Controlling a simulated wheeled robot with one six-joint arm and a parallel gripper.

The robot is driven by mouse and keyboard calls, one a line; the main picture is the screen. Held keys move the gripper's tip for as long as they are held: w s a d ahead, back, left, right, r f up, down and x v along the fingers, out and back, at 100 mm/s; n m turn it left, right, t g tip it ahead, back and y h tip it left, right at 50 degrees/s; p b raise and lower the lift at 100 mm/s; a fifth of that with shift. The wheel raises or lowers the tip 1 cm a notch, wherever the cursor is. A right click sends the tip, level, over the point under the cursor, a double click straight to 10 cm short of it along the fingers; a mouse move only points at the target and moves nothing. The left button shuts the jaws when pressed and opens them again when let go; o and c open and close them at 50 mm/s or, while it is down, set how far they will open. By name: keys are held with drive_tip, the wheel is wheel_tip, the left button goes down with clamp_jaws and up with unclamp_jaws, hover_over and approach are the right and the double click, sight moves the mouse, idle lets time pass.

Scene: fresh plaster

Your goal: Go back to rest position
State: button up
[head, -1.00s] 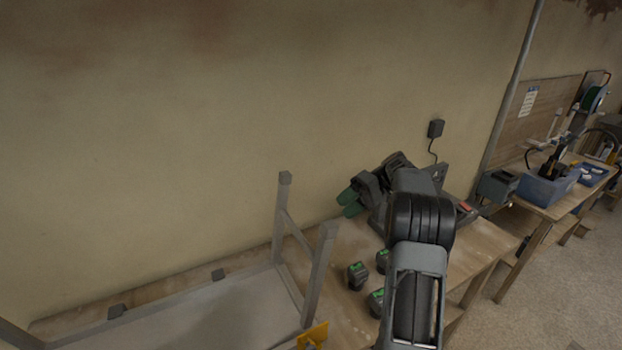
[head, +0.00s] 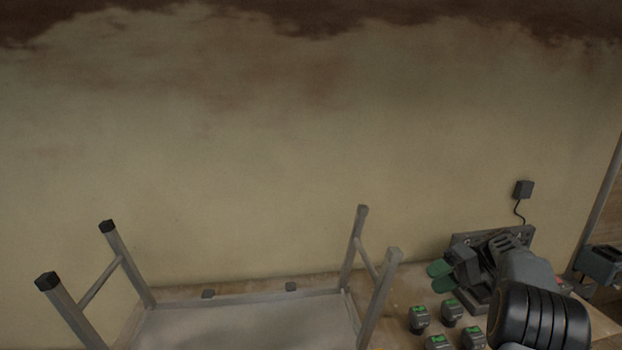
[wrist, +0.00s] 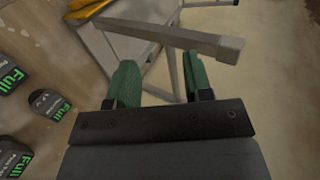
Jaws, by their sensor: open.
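My gripper (head: 442,275) is at the lower right of the head view, over the wooden bench. Its two green fingers are apart with nothing between them. In the wrist view the gripper (wrist: 162,82) also shows open and empty. A grey metal leg (wrist: 160,36) of an upturned table crosses in front of the fingertips in that view; I cannot tell whether they touch. My arm hides part of the bench's right side.
The upturned table (head: 240,325) lies on the bench, legs up. Several battery packs (head: 420,319) stand right of it, some labelled "Full" in the wrist view (wrist: 45,104). A charger (head: 523,190) is plugged into the wall. A yellow item (wrist: 92,12) lies by the table.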

drive_tip(key=s+a+f+m+t+h, duration=0.1)
drive_tip(key=s+a+f+m+h, duration=0.1)
drive_tip(key=s+f+m+h, duration=0.35)
drive_tip(key=s+a+n+t+h+b, duration=0.4)
drive_tip(key=s+a+h, duration=0.3)
drive_tip(key=s+a, duration=0.5)
drive_tip(key=s+t, duration=0.1)
drive_tip(key=s, duration=0.2)
drive_tip(key=shift+s+a+r+t, duration=0.2)
drive_tip(key=shift+a+r+t, duration=0.05)
drive_tip(key=shift+t, duration=0.05)
idle(0.4)
